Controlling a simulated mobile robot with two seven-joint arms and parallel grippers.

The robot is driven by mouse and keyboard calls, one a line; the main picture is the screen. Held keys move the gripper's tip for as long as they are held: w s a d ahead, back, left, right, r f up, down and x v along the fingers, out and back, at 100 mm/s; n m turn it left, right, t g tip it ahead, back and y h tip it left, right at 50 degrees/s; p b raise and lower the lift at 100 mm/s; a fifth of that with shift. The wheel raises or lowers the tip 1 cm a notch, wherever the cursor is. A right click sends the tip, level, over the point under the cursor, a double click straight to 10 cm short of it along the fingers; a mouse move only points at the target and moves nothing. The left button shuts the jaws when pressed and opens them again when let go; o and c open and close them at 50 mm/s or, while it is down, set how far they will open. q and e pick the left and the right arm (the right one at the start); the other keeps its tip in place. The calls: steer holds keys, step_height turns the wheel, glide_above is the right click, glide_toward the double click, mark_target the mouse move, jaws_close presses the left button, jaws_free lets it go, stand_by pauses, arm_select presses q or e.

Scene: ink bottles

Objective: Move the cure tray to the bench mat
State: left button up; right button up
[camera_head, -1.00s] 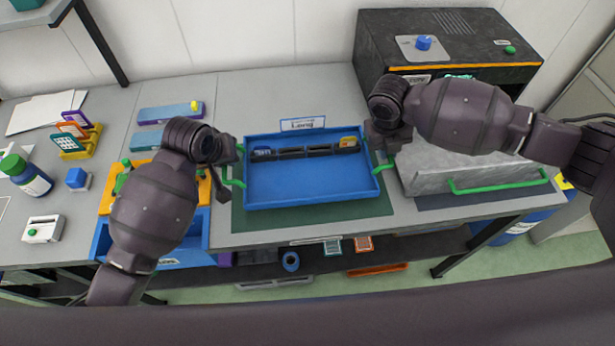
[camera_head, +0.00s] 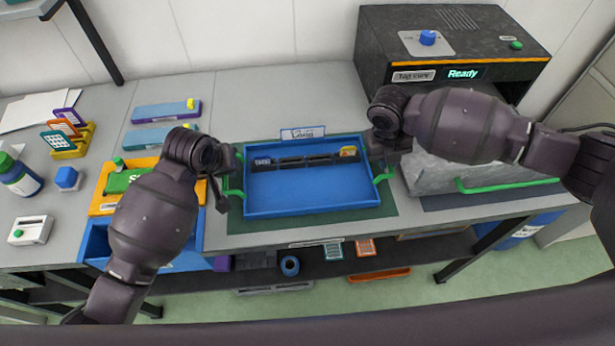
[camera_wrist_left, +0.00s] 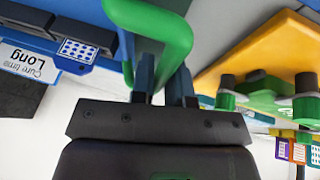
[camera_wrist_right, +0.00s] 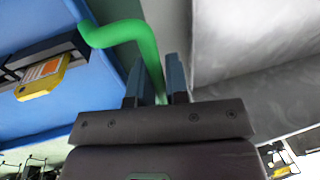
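The cure tray (camera_head: 310,195) is a shallow blue tray with green side handles, on the dark green bench mat (camera_head: 300,222). It looks flat on or just above the mat. A dark rack (camera_head: 305,161) at its back holds a blue-and-white tag (camera_head: 262,161) and a yellow tag (camera_head: 348,152).
A "Long" cure-time sign (camera_head: 302,133) stands behind the tray. A dark cure machine (camera_head: 450,40) reading "Ready" and a grey slab with a green handle (camera_head: 505,186) are at right. An orange tray (camera_head: 103,203), blue bin (camera_head: 96,240) and bottle (camera_head: 18,175) are left.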

arm_select(q)
steer(key=o, duration=0.4)
steer(key=shift+r, duration=0.1)
arm_select(e)
steer(key=o, duration=0.4)
steer(key=shift+r, duration=0.1)
arm_select(q)
steer(key=v, duration=1.2)
arm_select(e)
steer(key=r, duration=0.4)
steer(key=a+r, duration=0.1)
steer(key=r, duration=0.3)
steer(key=a+r, duration=0.1)
steer(key=r, duration=0.2)
steer(key=shift+a+r, duration=0.2)
steer(key=shift+r, duration=0.2)
arm_select(q)
steer(key=shift+a, duration=0.1)
